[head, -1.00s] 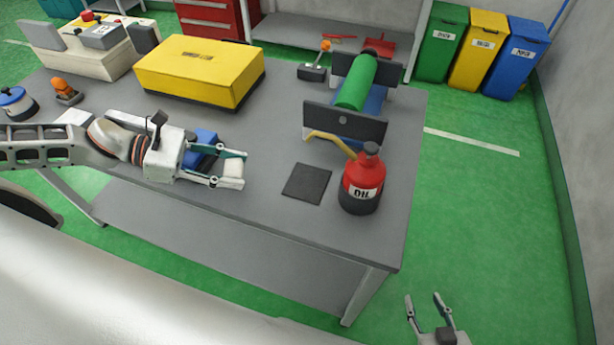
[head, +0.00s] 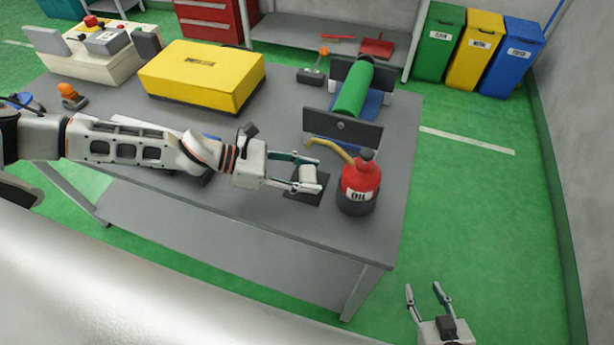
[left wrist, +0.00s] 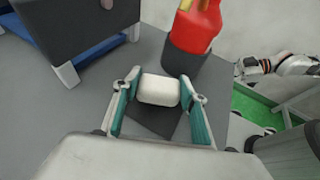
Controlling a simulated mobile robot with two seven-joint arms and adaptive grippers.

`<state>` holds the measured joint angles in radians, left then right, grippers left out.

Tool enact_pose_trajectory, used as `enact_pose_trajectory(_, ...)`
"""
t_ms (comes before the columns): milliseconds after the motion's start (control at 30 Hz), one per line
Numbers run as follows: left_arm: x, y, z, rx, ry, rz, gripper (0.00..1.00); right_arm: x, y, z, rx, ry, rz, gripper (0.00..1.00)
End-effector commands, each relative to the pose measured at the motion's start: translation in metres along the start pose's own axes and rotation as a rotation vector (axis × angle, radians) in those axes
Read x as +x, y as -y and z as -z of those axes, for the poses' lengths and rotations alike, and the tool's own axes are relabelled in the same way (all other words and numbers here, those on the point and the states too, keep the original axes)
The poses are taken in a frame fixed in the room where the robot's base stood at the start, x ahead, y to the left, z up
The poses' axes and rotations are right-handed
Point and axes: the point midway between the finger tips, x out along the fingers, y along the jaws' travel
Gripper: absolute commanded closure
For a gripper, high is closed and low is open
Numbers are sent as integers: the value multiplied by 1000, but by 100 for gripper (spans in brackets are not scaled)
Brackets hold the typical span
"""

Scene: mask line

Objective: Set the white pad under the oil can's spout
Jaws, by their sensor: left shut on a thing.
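My left gripper (head: 306,178) is shut on the white pad (head: 308,174), over the dark square mat (head: 318,199) on the bench. The pad also shows between the fingers in the left wrist view (left wrist: 158,90). I cannot tell whether the pad touches the mat. The red oil can (head: 360,182) with a black base stands upright just right of the gripper. Its yellow spout (head: 328,146) points left, behind the pad in the head view. My right gripper (head: 428,291) is open and empty, off the bench at the lower right.
A dark-ended stand with a green roll (head: 354,88) is behind the spout. A yellow box (head: 202,72) is at the back left of the grey bench (head: 270,135). Bins (head: 476,48) stand on the floor beyond.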

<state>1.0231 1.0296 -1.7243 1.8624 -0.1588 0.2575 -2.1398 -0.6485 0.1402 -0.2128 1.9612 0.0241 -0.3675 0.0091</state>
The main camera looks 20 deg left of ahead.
Motion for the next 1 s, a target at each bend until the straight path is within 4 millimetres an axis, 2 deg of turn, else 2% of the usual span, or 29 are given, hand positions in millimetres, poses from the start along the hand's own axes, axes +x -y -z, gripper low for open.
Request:
enact_pose_trajectory(100, 5, 1, 12, -2, 1, 1, 75, 2, 1, -3, 0, 2, 0, 60)
enact_pose_trajectory(500, 7, 0, 16, -1, 1, 0, 75, 2, 1, -5, 1, 2, 0, 60)
enact_pose_trajectory(533, 7, 0, 16, -1, 2, 0, 55, 2, 1, -5, 1, 2, 0, 60)
enact_pose_trajectory(600, 6, 0, 15, 0, 2, 0, 41, 2, 1, -4, 1, 1, 0, 60)
enact_pose_trajectory(1000, 4, 0, 11, 2, 2, 0, 41, 1, 0, -1, 1, 0, 0, 60)
